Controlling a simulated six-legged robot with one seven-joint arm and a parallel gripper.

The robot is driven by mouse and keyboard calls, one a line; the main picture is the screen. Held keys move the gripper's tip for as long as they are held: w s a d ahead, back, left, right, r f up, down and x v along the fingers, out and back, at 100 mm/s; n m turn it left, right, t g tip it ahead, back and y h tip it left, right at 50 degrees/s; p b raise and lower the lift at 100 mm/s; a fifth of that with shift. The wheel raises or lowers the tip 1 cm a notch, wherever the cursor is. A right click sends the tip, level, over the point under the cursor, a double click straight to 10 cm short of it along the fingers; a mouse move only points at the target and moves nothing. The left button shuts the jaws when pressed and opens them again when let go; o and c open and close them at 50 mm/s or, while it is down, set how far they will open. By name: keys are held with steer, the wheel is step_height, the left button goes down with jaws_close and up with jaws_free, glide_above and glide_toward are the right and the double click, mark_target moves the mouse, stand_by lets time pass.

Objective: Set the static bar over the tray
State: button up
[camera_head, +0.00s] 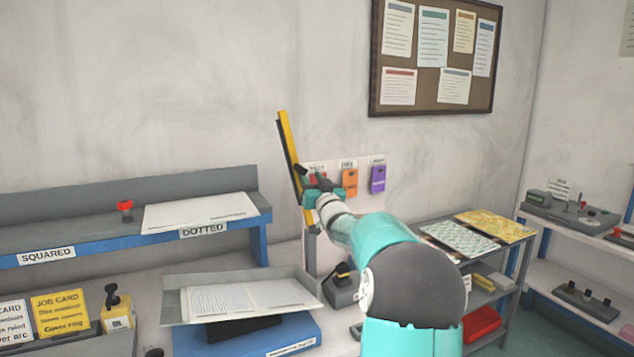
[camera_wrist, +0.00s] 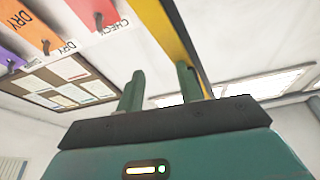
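The static bar (camera_head: 287,140) is a long yellow and black bar, held up steeply in front of the wall. My gripper (camera_head: 318,188) is at its lower part and appears shut on it. In the wrist view the bar (camera_wrist: 170,35) runs down past the right finger of my gripper (camera_wrist: 160,90). The fingers stand apart there, and the exact contact is not clear. The grey tray (camera_head: 172,310) holds a stack of white sheets (camera_head: 250,297) and sits above a blue base (camera_head: 300,338) on the bench, below and left of my gripper.
A raised shelf (camera_head: 100,232) with papers (camera_head: 200,212) and a red knob (camera_head: 125,208) stands behind the tray. Coloured tags (camera_head: 350,182) hang on the wall near my gripper. A grey rack (camera_head: 500,262) is at right.

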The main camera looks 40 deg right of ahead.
steer(key=v, duration=1.5)
steer(key=shift+s+d+f, duration=0.2)
steer(key=shift+s+f, duration=0.1)
stand_by(0.9)
stand_by(0.4)
steer(key=v, duration=1.3)
steer(key=shift+s+f, duration=0.2)
steer(key=shift+s, duration=0.1)
steer(key=shift+a, duration=0.15)
